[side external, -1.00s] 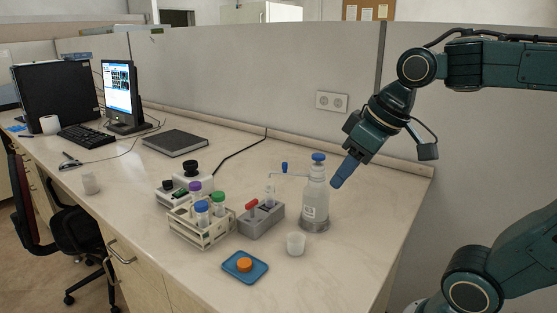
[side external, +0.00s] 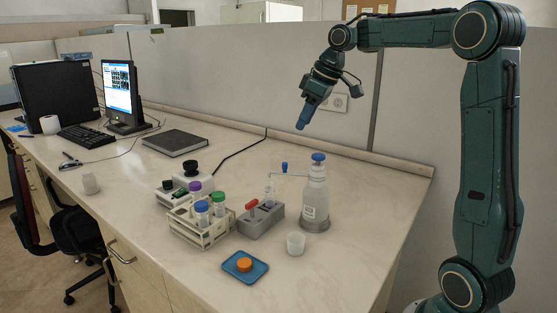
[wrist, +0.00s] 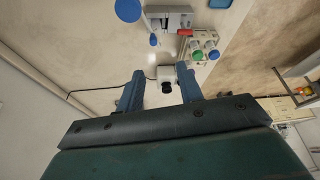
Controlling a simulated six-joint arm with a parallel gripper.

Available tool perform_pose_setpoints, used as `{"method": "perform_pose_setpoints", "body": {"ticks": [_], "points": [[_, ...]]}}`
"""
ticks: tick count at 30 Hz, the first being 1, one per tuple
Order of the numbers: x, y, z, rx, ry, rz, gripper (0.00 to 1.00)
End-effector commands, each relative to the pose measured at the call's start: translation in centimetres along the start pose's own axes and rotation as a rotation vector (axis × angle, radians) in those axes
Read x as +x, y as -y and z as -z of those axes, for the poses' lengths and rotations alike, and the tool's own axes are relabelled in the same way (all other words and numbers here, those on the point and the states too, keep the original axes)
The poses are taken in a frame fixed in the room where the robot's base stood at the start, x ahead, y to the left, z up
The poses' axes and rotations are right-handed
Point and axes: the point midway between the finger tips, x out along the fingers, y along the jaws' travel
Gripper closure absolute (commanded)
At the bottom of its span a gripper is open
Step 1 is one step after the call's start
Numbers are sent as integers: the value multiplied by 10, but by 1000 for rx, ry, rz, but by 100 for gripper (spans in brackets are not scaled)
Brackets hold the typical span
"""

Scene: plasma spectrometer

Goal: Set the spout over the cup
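The white bottle (side external: 316,200) stands upright with a blue cap (side external: 318,158). Its thin spout (side external: 295,174) points left to a blue tip (side external: 284,167), behind the grey block and not over the cup. The small white cup (side external: 295,243) stands in front of the bottle, slightly left. In the wrist view the blue cap (wrist: 127,10) and spout tip (wrist: 153,40) show at the top; I cannot make out the cup there. My gripper (side external: 302,126) is in the air, above and behind the bottle, touching nothing. Its blue fingers (wrist: 162,84) are apart and empty.
A grey block (side external: 261,219) with a red-topped item stands left of the bottle. A rack of capped tubes (side external: 202,223), a black-knobbed device (side external: 190,176) and a blue tray with an orange disc (side external: 245,266) are nearby. The back panel (side external: 250,85) is behind my gripper.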

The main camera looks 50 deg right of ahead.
Motion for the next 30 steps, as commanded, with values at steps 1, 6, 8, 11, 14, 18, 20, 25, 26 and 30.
{"method": "perform_pose_setpoints", "body": {"ticks": [1, 6, 8, 11, 14, 18, 20, 25, 26, 30], "points": [[2, -7, 0, -2, 1, 1, 63], [4, -16, 1, -11, 2, 4, 63], [4, -16, 1, -12, 3, 4, 63], [4, -16, 1, -12, 3, 4, 63], [7, -15, 1, -11, 3, 5, 63], [15, -15, 1, -10, 4, 7, 63], [20, -15, 1, -10, 3, 7, 63], [41, -14, 0, -11, 5, 7, 63], [45, -14, 0, -10, 5, 8, 63], [67, -14, 0, -11, 6, 8, 63]]}}
